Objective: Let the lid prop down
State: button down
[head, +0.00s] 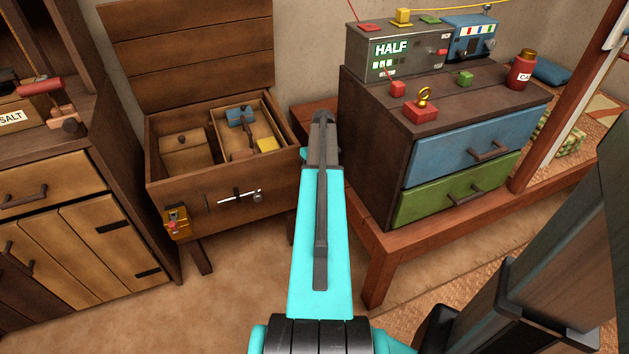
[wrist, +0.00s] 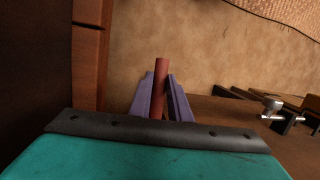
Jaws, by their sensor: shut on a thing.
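The wooden chest (head: 222,188) stands open in the head view, its plank lid (head: 185,50) raised and leaning back near the wall. My gripper (head: 322,122) is at the chest's right side, between it and the dark dresser; my own arm hides most of its fingers there. In the wrist view my gripper (wrist: 161,95) is shut on a reddish-brown rod (wrist: 160,75), which sticks up between the two fingers. The rod looks like the lid prop. Its lower end is hidden, and I cannot tell whether it touches the lid.
The dark dresser (head: 372,155) with blue and green drawers stands close on the right, on a reddish wooden platform (head: 385,262). A cabinet (head: 70,215) stands left of the chest. The chest's front carries a silver bolt (head: 240,197) and a yellow box (head: 177,223). Floor in front is clear.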

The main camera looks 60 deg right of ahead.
jog(key=shift+w+a+r+g+y+p, duration=0.1)
jog(key=shift+r+g+y+p, duration=0.35)
jog(key=shift+r+p, duration=0.65)
jog(key=shift+f, duration=0.1)
jog(key=c, duration=1.6)
grip_release()
jog(key=shift+c, duration=0.2)
jog(key=p+v, duration=0.1)
jog(key=v, duration=1.1)
jog(key=shift+w, duration=0.1)
